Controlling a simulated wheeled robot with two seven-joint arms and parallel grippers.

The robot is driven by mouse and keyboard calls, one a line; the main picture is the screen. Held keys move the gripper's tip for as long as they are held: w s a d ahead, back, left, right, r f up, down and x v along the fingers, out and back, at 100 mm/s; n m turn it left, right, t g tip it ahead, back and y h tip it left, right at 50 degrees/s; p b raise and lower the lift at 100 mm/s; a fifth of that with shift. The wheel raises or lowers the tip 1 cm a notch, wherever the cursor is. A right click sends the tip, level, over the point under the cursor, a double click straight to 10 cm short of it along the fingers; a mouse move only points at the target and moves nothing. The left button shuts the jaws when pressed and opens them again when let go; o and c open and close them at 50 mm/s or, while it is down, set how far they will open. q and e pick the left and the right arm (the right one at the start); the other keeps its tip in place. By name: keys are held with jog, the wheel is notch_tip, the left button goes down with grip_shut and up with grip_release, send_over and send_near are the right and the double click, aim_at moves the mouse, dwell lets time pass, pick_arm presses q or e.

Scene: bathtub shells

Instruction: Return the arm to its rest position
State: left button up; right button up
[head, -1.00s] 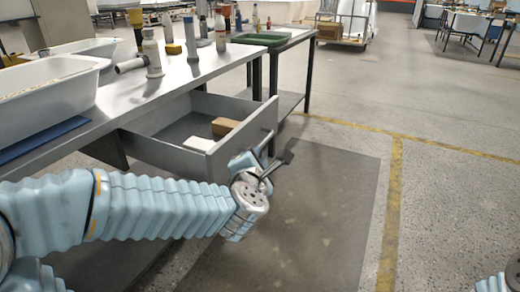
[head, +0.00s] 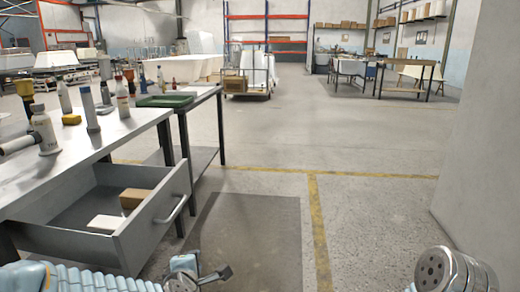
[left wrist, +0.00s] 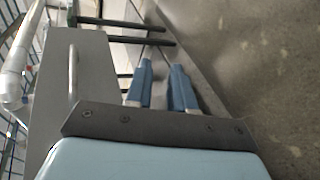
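My left arm enters along the bottom left of the head view. Its gripper (head: 212,274) is low in front of the open drawer, apart from the handle (head: 172,209). In the left wrist view the two blue fingers of my left gripper (left wrist: 162,72) stand apart with nothing between them. The grey drawer (head: 150,222) is pulled out from under the workbench (head: 95,145). My right arm (head: 452,272) shows only as a rounded grey joint at the bottom right; its gripper is out of view.
In the drawer lie a brown box (head: 134,198) and a white block (head: 105,222). A green tray (head: 166,100) is on the table behind. A wall (head: 490,130) rises at right. The middle floor is clear.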

pick_arm(q)
jog(key=s+d+f+m+g+h+p, duration=0.1)
jog(key=s+d+f+m+g+h, duration=0.3)
jog(key=f, duration=0.7)
jog(key=s+f+m+g, duration=0.2)
jog(key=f+m, duration=0.5)
jog(key=f, duration=0.4)
jog(key=s+d+f+m+g+h+p, duration=0.1)
jog(key=s+d+f+m+g, duration=0.1)
jog(key=s+f+m+g, duration=0.4)
jog(key=s+f+m, duration=0.1)
jog(key=s+f, duration=0.4)
jog(key=s, duration=0.2)
jog(key=shift+s+d+f+h, duration=0.15)
jog(key=shift+d+f+h, duration=0.05)
jog(key=shift+h, duration=0.1)
